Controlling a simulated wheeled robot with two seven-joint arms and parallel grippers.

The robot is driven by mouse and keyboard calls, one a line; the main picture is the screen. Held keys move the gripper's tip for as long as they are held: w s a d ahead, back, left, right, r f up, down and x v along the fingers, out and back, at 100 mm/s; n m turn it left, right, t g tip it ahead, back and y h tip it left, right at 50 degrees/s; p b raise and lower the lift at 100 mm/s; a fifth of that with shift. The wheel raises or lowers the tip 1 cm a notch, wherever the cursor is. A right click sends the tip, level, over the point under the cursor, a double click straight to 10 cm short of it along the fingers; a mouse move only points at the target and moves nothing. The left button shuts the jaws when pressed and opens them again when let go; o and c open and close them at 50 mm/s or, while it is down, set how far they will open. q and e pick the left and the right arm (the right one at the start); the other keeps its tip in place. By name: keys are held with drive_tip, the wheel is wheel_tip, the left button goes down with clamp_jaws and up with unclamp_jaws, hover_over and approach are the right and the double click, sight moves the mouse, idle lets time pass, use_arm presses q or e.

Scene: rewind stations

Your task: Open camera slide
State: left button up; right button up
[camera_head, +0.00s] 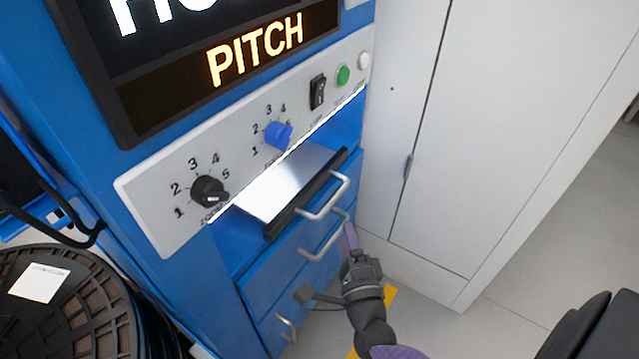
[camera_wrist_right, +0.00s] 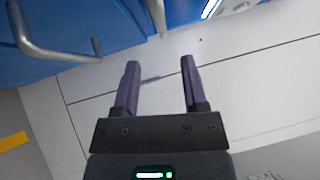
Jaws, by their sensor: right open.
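A slide with a bright flat top (camera_head: 283,182) and a black front edge stands partly out of the blue station, below its control panel. A metal bar handle (camera_head: 328,199) is on its front. No label shows whether this is the camera slide. My right gripper (camera_head: 349,238) is open and empty, with purple fingers, near the handles' right side. In the right wrist view its fingers (camera_wrist_right: 160,82) are spread apart with nothing between them. A metal handle (camera_wrist_right: 50,45) shows left of the fingers, apart from them. My left gripper is not in view.
Blue drawers with handles (camera_head: 325,245) lie below the slide. The panel carries a black knob (camera_head: 208,191), a blue knob (camera_head: 278,135), a black switch (camera_head: 318,92) and a green button (camera_head: 343,75). A white cabinet (camera_head: 490,110) stands close on the right. A round black reel (camera_head: 65,310) is lower left.

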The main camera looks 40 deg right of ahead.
sight(336, 195)
drive_tip(key=b+x, duration=0.2)
drive_tip(key=x, duration=0.7)
drive_tip(key=shift+w+d, duration=0.2)
drive_tip(key=shift+w, duration=0.15)
drive_tip(key=shift+r, duration=0.1)
drive_tip(key=shift+c, duration=0.4)
clamp_jaws()
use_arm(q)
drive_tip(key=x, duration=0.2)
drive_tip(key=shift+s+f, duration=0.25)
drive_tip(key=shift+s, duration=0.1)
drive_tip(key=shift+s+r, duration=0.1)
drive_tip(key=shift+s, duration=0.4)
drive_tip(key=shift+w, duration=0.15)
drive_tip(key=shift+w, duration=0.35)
